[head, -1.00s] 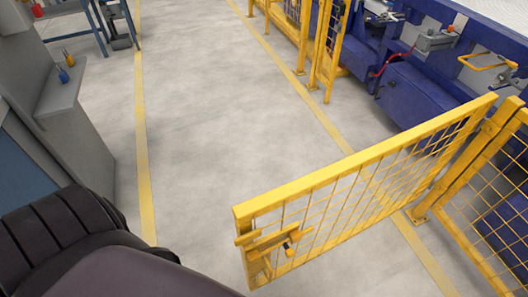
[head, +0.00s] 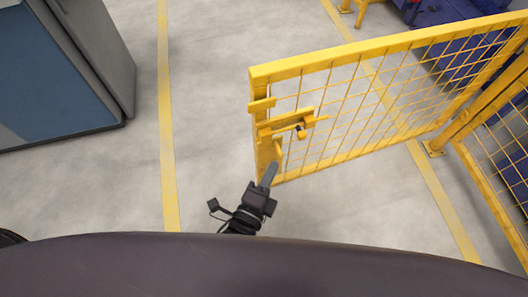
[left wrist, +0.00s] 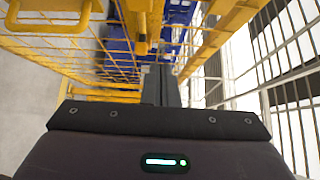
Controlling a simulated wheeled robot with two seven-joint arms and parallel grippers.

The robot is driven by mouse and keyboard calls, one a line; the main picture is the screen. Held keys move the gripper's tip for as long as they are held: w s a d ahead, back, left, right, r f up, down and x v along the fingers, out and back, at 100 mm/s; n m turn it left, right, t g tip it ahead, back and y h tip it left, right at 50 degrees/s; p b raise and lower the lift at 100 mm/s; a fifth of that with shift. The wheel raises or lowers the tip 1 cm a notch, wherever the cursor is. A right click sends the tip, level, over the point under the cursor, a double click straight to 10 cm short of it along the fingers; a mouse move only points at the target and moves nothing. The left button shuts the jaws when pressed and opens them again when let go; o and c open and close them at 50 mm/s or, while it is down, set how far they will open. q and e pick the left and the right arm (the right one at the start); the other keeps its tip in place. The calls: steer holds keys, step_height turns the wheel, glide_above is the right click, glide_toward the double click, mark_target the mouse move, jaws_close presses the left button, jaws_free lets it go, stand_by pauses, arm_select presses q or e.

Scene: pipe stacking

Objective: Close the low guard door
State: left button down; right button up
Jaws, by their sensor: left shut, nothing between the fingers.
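The low guard door (head: 388,47) is a yellow frame with wire mesh. It stands open, reaching out over the floor from its hinge post (head: 480,108) at the right. Its latch (head: 292,124) is on the free end at the left. My left gripper (head: 269,174) is shut and empty, with its fingertips close to the lower part of that free end; I cannot tell whether they touch. In the left wrist view the shut dark fingers (left wrist: 160,86) point ahead, with yellow mesh (left wrist: 75,48) to their left. My right gripper is not in view.
A fixed mesh fence panel (head: 500,165) runs from the hinge post toward the lower right. A grey cabinet (head: 98,50) stands at the upper left. Blue machinery (head: 455,12) is behind the door. The floor between cabinet and door is clear, with yellow lines.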

arm_select(q)
glide_toward(286, 118)
steer(key=w+d, duration=0.1)
steer(key=d, duration=0.3)
steer(key=w, duration=0.1)
steer(key=w+a, duration=0.1)
steer(key=w, duration=0.1)
steer(key=shift+w+a, duration=0.1)
steer(key=shift+w, duration=0.1)
steer(key=shift+w+a, duration=0.25)
steer(key=shift+w, duration=0.25)
steer(key=shift+b, duration=0.3)
